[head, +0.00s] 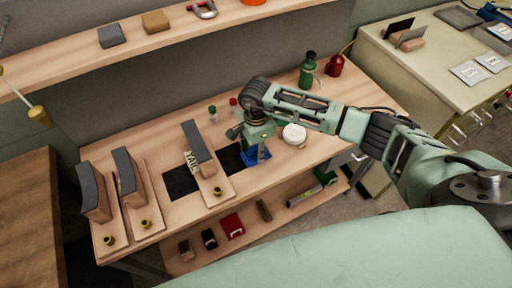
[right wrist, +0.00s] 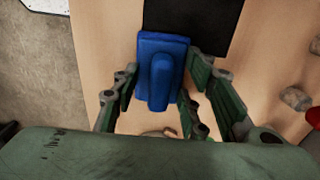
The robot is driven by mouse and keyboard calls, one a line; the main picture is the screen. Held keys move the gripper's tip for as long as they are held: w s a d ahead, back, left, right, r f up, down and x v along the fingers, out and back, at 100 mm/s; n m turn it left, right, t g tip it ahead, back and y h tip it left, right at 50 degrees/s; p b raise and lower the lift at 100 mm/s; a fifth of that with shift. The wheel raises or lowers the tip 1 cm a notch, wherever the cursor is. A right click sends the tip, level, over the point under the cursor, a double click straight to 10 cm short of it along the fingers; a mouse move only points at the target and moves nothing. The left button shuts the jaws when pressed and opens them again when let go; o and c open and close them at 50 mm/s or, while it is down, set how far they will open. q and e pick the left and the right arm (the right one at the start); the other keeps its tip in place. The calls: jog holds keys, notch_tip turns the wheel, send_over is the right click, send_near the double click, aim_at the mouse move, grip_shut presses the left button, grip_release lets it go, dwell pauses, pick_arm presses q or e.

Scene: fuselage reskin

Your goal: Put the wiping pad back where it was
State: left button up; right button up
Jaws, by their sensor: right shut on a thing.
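The wiping pad is blue with a raised grip; it shows in the right wrist view (right wrist: 158,78) and partly in the head view (head: 262,154). My right gripper (head: 255,142) is over the workbench, pointing down, shut on the pad's raised grip. In the right wrist view its fingers (right wrist: 160,105) stand on both sides of the pad. The pad is beside a black square (head: 230,158) on the bench top, its end meeting or overlapping the square's edge (right wrist: 195,25). I cannot tell whether it touches the bench. My left gripper is not in view.
A grey-topped block on a wooden board (head: 197,142) stands left of my right gripper, with two similar ones further left. A white round item (head: 294,134), a green bottle (head: 307,72) and a red item (head: 334,66) stand to the right. Small bottles (head: 213,113) stand behind.

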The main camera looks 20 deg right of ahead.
aim_at(256, 147)
jog(key=shift+f, duration=0.2)
jog(key=o, duration=1)
jog(key=shift+o, duration=0.2)
jog(key=shift+r, duration=0.15)
jog(key=shift+r, duration=0.25)
notch_tip(256, 147, up, 10)
jog(key=b, duration=0.3)
jog(key=shift+r, duration=0.85)
